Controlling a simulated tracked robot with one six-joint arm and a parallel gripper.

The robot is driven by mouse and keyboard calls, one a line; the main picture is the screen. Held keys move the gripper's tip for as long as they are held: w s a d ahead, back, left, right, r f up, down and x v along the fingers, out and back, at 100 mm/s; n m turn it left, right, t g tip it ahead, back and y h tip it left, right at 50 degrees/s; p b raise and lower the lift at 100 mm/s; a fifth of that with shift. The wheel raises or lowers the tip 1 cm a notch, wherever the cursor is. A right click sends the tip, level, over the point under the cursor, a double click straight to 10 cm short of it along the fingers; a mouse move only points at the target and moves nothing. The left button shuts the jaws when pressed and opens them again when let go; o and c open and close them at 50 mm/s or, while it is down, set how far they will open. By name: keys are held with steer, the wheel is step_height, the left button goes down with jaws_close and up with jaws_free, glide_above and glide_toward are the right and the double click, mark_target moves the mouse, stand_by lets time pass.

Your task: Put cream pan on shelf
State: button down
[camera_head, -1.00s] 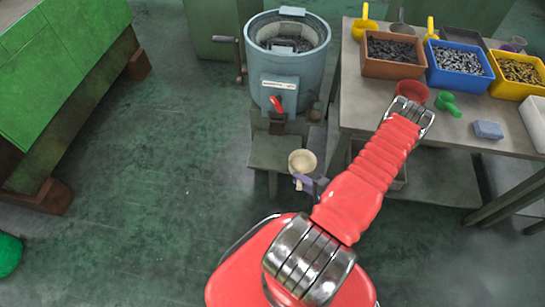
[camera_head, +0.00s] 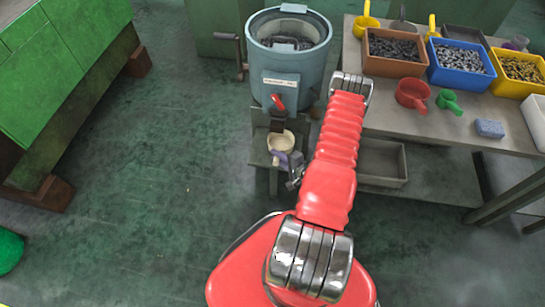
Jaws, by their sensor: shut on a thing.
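The cream pan (camera_head: 281,141) is a small round scoop seen from above. It is over or at the small grey shelf (camera_head: 260,156) on the front of the blue-grey tub machine, below the red-handled outlet. My gripper (camera_head: 285,159) is shut on the pan on its near side. The fingers are small and partly merge with the pan's handle. Whether the pan touches the shelf cannot be told. Part of the shelf is hidden behind the pan and my gripper.
The tub machine (camera_head: 290,62) has a crank on its left and a red lever (camera_head: 278,103) above the pan. On the right, a table holds orange (camera_head: 393,53), blue and yellow bins, a red scoop (camera_head: 412,94), a green scoop and a blue block.

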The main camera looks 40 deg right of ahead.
steer(key=shift+w, duration=0.95)
steer(key=shift+w+f, duration=0.25)
steer(key=shift+f, duration=0.65)
steer(key=shift+w+f, duration=0.25)
steer(key=shift+f, duration=0.6)
steer(key=c, duration=1.6)
jaws_free()
steer(key=shift+v, duration=6.05)
